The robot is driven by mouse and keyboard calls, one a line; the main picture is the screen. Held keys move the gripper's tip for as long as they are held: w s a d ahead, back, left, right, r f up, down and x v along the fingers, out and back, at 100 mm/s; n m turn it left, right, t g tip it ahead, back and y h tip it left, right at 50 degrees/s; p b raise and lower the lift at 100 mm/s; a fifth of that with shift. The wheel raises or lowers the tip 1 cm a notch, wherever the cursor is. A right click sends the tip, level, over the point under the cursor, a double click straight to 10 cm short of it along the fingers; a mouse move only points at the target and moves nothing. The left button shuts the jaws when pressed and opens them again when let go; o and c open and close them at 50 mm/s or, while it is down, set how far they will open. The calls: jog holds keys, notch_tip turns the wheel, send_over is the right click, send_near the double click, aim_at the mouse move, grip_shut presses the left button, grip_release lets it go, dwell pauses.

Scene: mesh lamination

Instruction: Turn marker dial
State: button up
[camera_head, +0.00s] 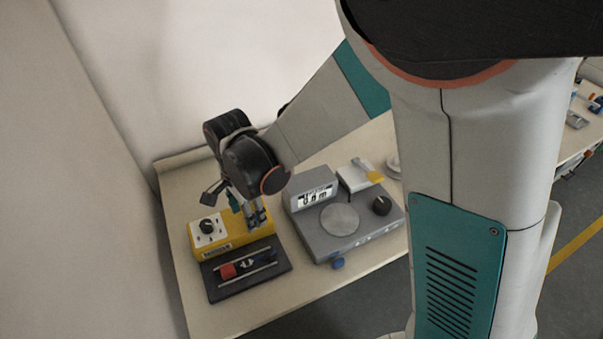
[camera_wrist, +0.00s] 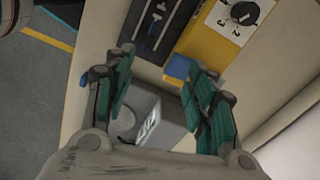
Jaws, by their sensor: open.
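A yellow box (camera_head: 238,215) stands on the table at the left. It carries a black dial (camera_head: 207,227) on a white plate with number marks. In the wrist view the dial (camera_wrist: 245,13) is at the top right, on the white plate of the yellow box (camera_wrist: 212,45), and the digits 2 and 3 can be read. My gripper (camera_head: 255,218) is over the right part of the yellow box, to the right of the dial and apart from it. In the wrist view my gripper (camera_wrist: 160,85) has its teal fingers spread with nothing held between them.
A dark tray (camera_head: 246,278) with a red piece (camera_head: 228,271) is in front of the yellow box. A grey device (camera_head: 345,240) with a display, a round plate and a black knob (camera_head: 382,206) stands to the right. The table (camera_head: 205,322) is bare at the front left.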

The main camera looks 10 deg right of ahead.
jog(key=w+d+f+n+b, duration=0.2)
jog(key=w+d+n+b, duration=0.1)
jog(key=d, duration=0.5)
jog(key=w+d+f+n+b, duration=0.2)
jog(key=w+d+n+b, duration=0.1)
jog(key=d+n, duration=0.3)
jog(key=shift+w+d, duration=0.6)
jog(key=shift+d, duration=0.6)
jog(key=s+d+r+n+t+b, duration=0.1)
jog(key=s+d+r+t, duration=0.2)
jog(key=s+r, duration=0.3)
jog(key=s+d+r+n+t+b, duration=0.1)
jog(key=s+d+r+n+t, duration=0.1)
jog(key=s+r, duration=0.5)
jog(key=s+d+t, duration=0.1)
jog(key=s+t, duration=0.1)
jog(key=s, duration=0.2)
jog(key=shift+s+d+n, duration=0.2)
jog(key=shift+s+n, duration=0.1)
jog(key=shift+s, duration=0.1)
